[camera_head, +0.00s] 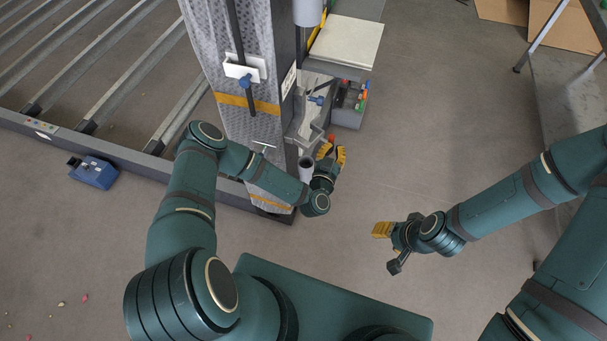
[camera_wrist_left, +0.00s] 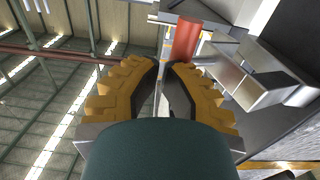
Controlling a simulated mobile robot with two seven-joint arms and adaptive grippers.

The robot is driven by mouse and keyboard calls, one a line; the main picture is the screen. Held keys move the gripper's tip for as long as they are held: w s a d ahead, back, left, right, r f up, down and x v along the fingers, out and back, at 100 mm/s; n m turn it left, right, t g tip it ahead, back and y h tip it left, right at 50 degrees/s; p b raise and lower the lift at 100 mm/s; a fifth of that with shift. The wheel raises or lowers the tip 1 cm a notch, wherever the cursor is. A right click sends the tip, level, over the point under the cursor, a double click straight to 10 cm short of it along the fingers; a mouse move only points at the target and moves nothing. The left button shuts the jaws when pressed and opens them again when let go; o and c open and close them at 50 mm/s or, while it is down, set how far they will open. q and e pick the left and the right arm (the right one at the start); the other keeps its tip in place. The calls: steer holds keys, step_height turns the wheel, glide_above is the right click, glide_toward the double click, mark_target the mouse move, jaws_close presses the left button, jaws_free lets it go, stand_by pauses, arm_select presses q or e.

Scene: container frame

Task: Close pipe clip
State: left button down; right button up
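A white clip with a blue knob (camera_head: 245,80) sits around a dark upright pipe (camera_head: 236,35) on the silver-wrapped column. A second blue-handled fitting (camera_head: 317,100) is on the metal bracket to its right. I cannot tell which is the task's clip. My left gripper (camera_head: 332,152) is below that bracket, just beneath a small red part (camera_head: 331,138). In the left wrist view, a red cylinder (camera_wrist_left: 186,40) is just beyond the fingertips (camera_wrist_left: 163,66), which have a narrow gap and hold nothing visible. My right gripper (camera_head: 382,230) is over open floor; its finger gap is hidden.
The silver-wrapped column (camera_head: 215,45) stands close to my left forearm. A grey bin (camera_head: 350,105) with coloured items is beyond the gripper. A blue box (camera_head: 93,172) lies by the rail frame at left. Floor around the right gripper is clear.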

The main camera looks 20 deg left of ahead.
arm_select(q)
steer(key=w+y, duration=0.1)
steer(key=w, duration=0.1)
steer(key=w+a+n+y, duration=0.1)
steer(key=w, duration=0.1)
steer(key=shift+w+n+b, duration=0.15)
steer(key=shift+n+b, duration=0.15)
arm_select(e)
steer(key=shift+s+d+f, duration=0.15)
steer(key=shift+s+f, duration=0.05)
steer(key=shift+f, duration=0.05)
arm_select(q)
steer(key=shift+w+a+r, duration=0.15)
steer(key=shift+w+r, duration=0.05)
steer(key=shift+r, duration=0.05)
arm_select(e)
steer(key=shift+s, duration=0.15)
